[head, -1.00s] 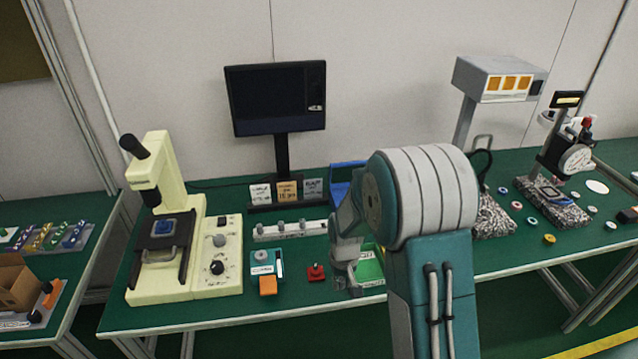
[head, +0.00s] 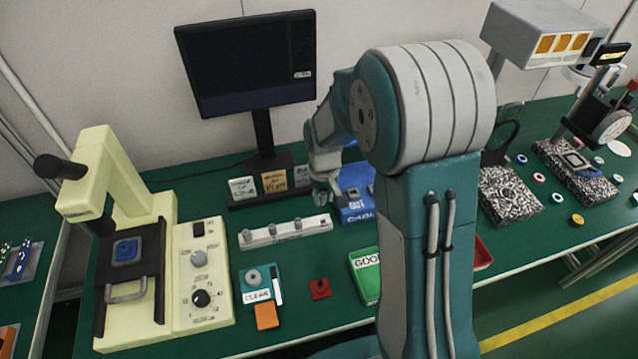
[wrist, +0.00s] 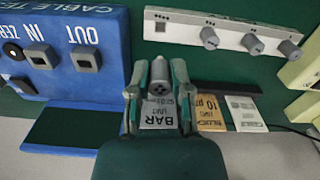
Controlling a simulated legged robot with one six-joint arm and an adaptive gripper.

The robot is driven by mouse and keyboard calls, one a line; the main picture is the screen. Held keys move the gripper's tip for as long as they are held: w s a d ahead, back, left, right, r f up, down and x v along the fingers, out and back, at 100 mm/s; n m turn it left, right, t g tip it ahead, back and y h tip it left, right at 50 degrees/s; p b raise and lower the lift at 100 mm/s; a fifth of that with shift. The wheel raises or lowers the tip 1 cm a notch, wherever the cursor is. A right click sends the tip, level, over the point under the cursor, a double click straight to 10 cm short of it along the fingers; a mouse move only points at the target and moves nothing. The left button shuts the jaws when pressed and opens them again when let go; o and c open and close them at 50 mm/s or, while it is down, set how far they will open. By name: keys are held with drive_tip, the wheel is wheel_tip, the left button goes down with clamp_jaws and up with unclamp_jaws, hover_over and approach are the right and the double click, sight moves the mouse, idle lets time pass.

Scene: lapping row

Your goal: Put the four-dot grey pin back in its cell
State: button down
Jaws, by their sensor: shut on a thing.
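My gripper (wrist: 158,95) is shut on a grey pin (wrist: 159,74) in the wrist view. Small dark dots show on the pin's end, too small to count surely. A white rack (wrist: 183,27) with several grey pins standing in it lies ahead of the gripper, at the upper right. Its left end has no pin and shows a small dark mark. In the head view the rack (head: 262,238) lies on the green bench, left of my gripper (head: 325,192). The gripper is apart from the rack, near the blue box, and the held pin is not clear there.
A blue cable tester (head: 357,206) stands close beside the gripper. Label cards (head: 273,183) and a monitor (head: 246,65) stand behind. A cream microscope (head: 115,175) is at left. A red piece (head: 320,288) and green tray (head: 364,275) lie in front.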

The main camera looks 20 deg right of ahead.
sight(323, 195)
drive_tip(key=shift+s, duration=0.1)
drive_tip(key=shift+f, duration=2.9)
drive_tip(key=shift+f, duration=1.2)
drive_tip(key=shift+c, duration=2.4)
unclamp_jaws()
drive_tip(key=shift+r, duration=0.15)
wheel_tip(323, 195, up, 11)
drive_tip(key=shift+r, duration=0.35)
